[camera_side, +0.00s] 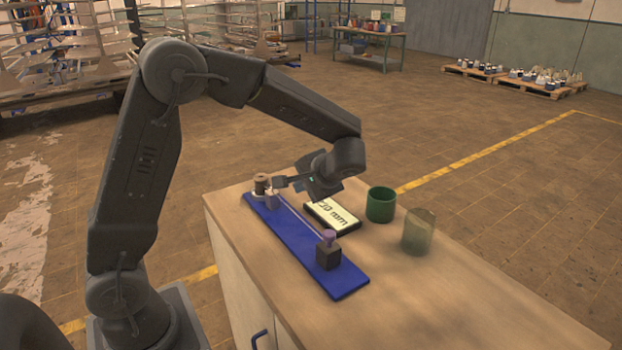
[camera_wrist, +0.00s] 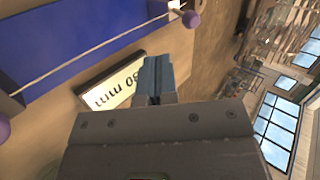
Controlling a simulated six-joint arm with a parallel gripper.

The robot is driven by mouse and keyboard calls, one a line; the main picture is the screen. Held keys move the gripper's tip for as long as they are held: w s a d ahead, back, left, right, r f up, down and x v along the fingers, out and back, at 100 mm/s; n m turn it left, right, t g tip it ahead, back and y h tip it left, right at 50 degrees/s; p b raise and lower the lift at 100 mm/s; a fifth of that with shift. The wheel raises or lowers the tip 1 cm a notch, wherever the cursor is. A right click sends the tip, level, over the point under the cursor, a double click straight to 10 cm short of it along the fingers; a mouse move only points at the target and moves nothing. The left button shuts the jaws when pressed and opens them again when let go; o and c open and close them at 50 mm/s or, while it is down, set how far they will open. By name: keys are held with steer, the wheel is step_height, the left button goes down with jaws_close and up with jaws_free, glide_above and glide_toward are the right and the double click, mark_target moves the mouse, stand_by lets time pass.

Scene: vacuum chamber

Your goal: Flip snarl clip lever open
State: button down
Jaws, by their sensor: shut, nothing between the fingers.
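A blue board (camera_side: 308,250) lies on the wooden bench with a thin pale line, like a wire, running along it. At its near end stands a dark block (camera_side: 328,257) with a purple knob (camera_side: 329,236) on top. I cannot tell which part is the snarl clip lever. Another purple knob (camera_wrist: 3,128) is cut off at left.
A display marked in mm (camera_side: 332,216) lies right of the board. A green cup (camera_side: 381,204) and a translucent cup (camera_side: 418,231) stand farther right. The near right bench is clear.

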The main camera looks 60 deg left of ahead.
steer(key=s+a+f, duration=0.1)
steer(key=a+f, duration=0.1)
steer(key=a, duration=0.4)
steer(key=shift+a, duration=0.3)
